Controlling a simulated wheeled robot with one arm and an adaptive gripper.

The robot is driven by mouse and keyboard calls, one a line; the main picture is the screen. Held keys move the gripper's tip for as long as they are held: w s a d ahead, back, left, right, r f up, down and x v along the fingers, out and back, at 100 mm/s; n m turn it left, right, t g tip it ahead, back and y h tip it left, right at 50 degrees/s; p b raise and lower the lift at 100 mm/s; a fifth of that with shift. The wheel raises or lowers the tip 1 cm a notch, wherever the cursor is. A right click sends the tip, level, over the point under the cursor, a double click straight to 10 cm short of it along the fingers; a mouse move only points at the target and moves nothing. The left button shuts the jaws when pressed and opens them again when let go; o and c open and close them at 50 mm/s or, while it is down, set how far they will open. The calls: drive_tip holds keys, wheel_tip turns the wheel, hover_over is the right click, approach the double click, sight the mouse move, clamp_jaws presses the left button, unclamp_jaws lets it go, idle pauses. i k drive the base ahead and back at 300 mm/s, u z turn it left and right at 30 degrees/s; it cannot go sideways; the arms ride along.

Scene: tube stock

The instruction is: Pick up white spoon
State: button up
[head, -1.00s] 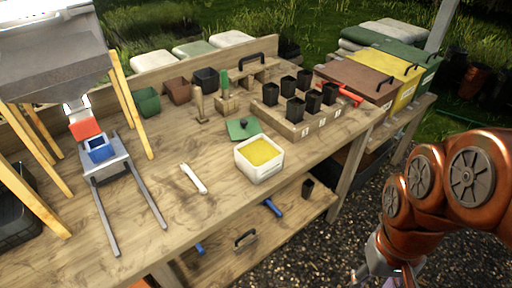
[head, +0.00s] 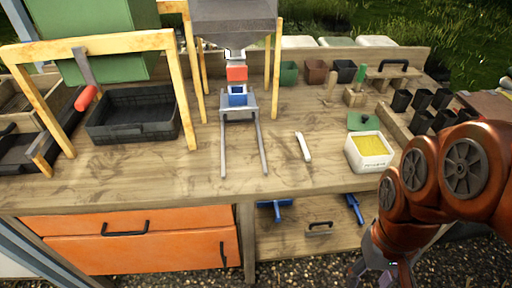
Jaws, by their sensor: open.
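My gripper (head: 371,276) is at the bottom right, below bench height and in front of the bench, apart from the spoon. It is open and empty. My orange arm covers part of the bench's right end.
The white tub (head: 369,152) of yellow material stands right of the spoon. The hopper (head: 235,25) and metal rails (head: 224,150) stand to its left. Black pots (head: 421,98) are at the right. A lower shelf (head: 290,238) holds blue tools. Bare bench surrounds the spoon.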

sight(306, 158)
drive_tip(key=u, duration=0.25)
drive_tip(key=k, duration=1.15)
drive_tip(key=u, duration=1.15)
drive_tip(key=i, duration=0.6)
drive_tip(key=u, duration=0.45)
drive_tip(key=i, duration=0.75)
drive_tip(key=z, duration=0.8)
drive_tip(key=i, duration=0.55)
drive_tip(key=z, duration=0.65)
